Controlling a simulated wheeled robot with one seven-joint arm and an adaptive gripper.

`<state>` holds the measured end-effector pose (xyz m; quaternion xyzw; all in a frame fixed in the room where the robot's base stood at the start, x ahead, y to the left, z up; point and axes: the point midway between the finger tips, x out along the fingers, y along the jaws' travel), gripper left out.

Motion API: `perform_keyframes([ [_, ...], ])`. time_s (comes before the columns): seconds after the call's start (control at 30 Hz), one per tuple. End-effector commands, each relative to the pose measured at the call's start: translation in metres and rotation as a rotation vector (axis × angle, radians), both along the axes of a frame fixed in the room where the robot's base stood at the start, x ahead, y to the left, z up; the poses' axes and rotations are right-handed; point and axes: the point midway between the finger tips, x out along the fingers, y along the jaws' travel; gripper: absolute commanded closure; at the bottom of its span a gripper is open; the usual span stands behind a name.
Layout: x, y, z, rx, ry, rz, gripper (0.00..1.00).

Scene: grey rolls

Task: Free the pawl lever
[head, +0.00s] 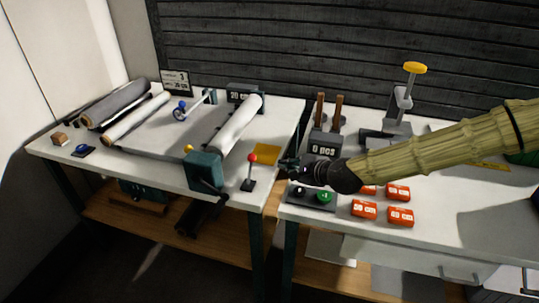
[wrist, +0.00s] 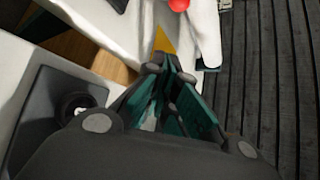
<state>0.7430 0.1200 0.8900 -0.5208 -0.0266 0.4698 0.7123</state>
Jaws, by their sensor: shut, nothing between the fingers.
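A lever with a red knob (head: 252,158) stands upright on a dark base near the front right corner of the left table. It looks like the pawl lever, though I see no label on it. The red knob also shows at the top of the wrist view (wrist: 178,5). My gripper (head: 290,166) is over the gap between the two tables, a short way right of the lever and apart from it. In the wrist view its fingers (wrist: 172,75) are together, with nothing held, pointing toward the yellow pad and the knob.
A teal block (head: 205,171) with a dark crank is left of the lever. A white roll (head: 238,124) lies behind it, and a yellow pad (head: 266,154) beside it. A button box (head: 312,196) and several orange boxes (head: 364,209) are on the right table, near my arm.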

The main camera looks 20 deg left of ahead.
Motion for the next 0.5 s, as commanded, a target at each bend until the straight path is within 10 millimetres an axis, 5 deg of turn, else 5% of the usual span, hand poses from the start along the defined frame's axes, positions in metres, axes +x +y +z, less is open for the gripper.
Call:
perform_keyframes([
  [0.27,0.002,-0.01,0.0,0.0,-0.001,-0.014,1.0],
  [0.5,0.01,0.0,-0.007,-0.001,0.001,-0.013,1.0],
])
